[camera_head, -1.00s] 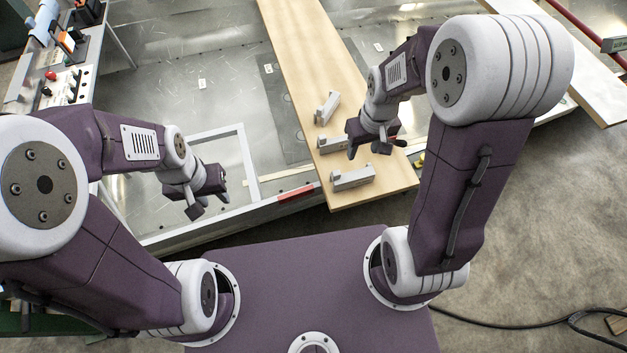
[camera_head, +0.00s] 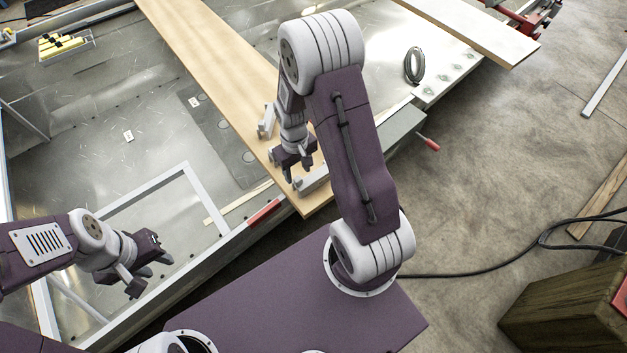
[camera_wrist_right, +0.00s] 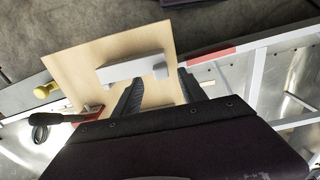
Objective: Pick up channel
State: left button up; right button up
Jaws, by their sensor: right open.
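Grey metal channels lie on a pale wooden plank (camera_head: 215,65). One channel (camera_head: 266,122) lies farther along it, behind my right arm. Another channel (camera_head: 315,179) lies near the plank's front end, partly hidden by my right gripper (camera_head: 298,173). My right gripper is open and points down over the plank. In the right wrist view a channel (camera_wrist_right: 132,68) lies across the plank just beyond the spread fingertips (camera_wrist_right: 161,76); nothing is clearly held. A third channel is mostly hidden. My left gripper (camera_head: 150,274) looks open and empty, over the hull's frame at left.
The plank rests on a metal hull with a white frame bar (camera_head: 150,195) and a red-marked edge (camera_head: 264,213). A second plank (camera_head: 475,30) and a coiled cable (camera_head: 414,66) lie at right. A wooden box (camera_head: 570,305) stands on the floor, front right.

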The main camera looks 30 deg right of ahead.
aim_at(298, 179)
notch_tip(298, 179, down, 3)
jog(key=shift+s+f, duration=0.1)
jog(key=shift+f, duration=0.1)
jog(key=shift+a+f, duration=0.1)
jog(key=shift+f, duration=0.25)
grip_shut()
dwell(1.0)
